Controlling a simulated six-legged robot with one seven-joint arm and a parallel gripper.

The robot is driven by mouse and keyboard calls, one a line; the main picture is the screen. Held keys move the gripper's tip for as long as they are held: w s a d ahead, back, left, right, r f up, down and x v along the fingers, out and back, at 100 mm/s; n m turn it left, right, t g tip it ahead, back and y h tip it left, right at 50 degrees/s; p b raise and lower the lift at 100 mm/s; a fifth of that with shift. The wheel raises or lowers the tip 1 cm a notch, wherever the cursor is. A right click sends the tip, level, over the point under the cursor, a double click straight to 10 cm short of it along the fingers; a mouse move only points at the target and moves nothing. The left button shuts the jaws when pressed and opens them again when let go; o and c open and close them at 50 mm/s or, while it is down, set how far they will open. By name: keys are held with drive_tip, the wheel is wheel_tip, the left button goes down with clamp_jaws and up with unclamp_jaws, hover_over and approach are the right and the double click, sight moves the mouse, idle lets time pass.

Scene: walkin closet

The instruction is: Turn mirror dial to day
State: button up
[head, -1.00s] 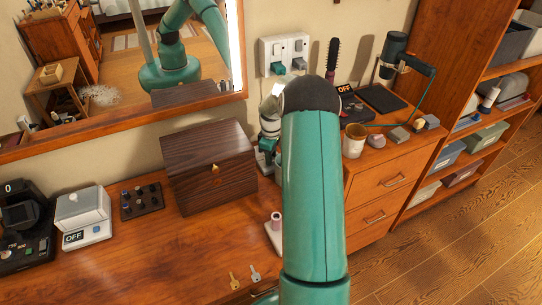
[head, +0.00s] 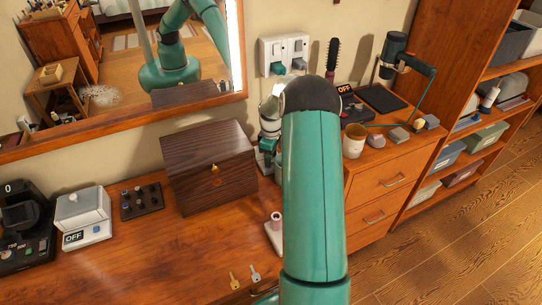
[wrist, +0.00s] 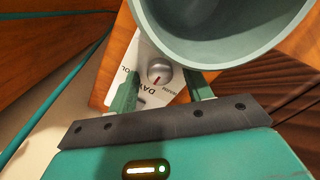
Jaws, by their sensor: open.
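The mirror dial (wrist: 160,73) is a small silver round knob with a red mark, on a white plate (wrist: 148,48) in the wrist view. The word DAY is printed beside it toward the camera, with other partly hidden labels around it. The red mark runs roughly toward the camera; I cannot tell exactly which label it meets. My gripper (wrist: 162,92) is open, with one green finger on each side of the dial in the picture; contact is unclear. In the head view the mirror (head: 120,65) hangs at the upper left, and my arm hides the dial and gripper.
A large hollow grey-green round thing (wrist: 222,50) is close above the dial in the wrist view. A dark wooden box (head: 210,168) stands left of my arm. A cup (head: 354,141) and several small items are on the drawer unit (head: 388,180) at right.

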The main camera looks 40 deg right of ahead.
wheel_tip(320, 180, up, 14)
drive_tip(key=shift+f, duration=0.15)
idle(0.3)
drive_tip(key=shift+s, duration=0.1)
idle(0.4)
